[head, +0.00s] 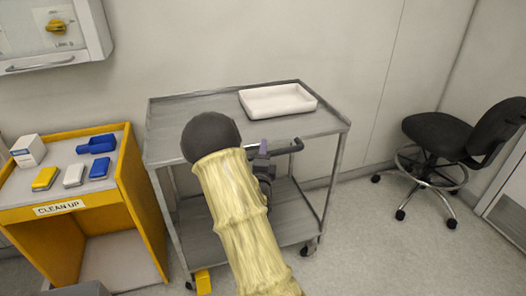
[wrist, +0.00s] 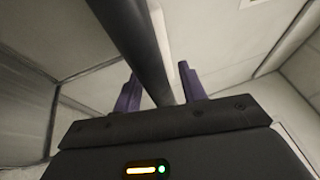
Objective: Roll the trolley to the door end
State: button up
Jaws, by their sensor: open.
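The grey metal trolley (head: 180,108) stands against the wall in the middle of the head view. It has two shelves, castors and a dark push handle (head: 291,148) on its near right side. A yellow pedal (head: 203,282) shows at its bottom near left. My gripper (head: 263,146) is at the handle, partly hidden behind my arm. In the wrist view, my gripper's two purple fingers (wrist: 162,88) stand apart, and the dark handle bar (wrist: 146,45) runs between them. The fingers do not look closed on the bar.
A white tray (head: 278,100) sits on the trolley's top shelf. A yellow clean-up stand (head: 130,190) with small items is close on the left. A black swivel chair (head: 440,135) stands at right, near a door-like panel (head: 510,205). Floor between trolley and chair is clear.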

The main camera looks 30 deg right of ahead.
jog(key=shift+w+d, duration=0.2)
grip_shut()
jog(key=shift+r, duration=0.15)
